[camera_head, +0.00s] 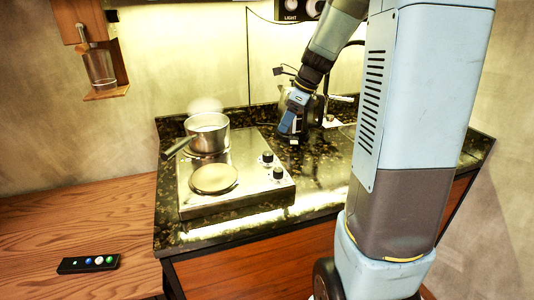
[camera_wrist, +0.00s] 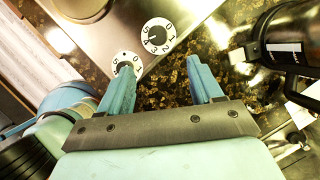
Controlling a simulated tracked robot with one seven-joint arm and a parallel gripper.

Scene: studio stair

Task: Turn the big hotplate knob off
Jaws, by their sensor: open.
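The hotplate (camera_head: 244,158) is a flat steel unit on the dark stone counter. Two black knobs stand on its right side, a rear one (camera_head: 267,157) and a front one (camera_head: 278,172). The wrist view shows their white numbered dials, one upper dial (camera_wrist: 158,36) and one lower dial (camera_wrist: 126,64) partly behind a finger. I cannot tell which knob is the big one or read their settings surely. My gripper (camera_head: 288,126) is open and empty, behind and right of the knobs.
A steaming pot (camera_head: 207,137) stands on the rear burner, its handle pointing left. The front burner plate (camera_head: 214,179) is bare. A dark kettle-like vessel (camera_wrist: 292,42) is close on the right of my gripper. A button remote (camera_head: 88,264) lies on the wooden table.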

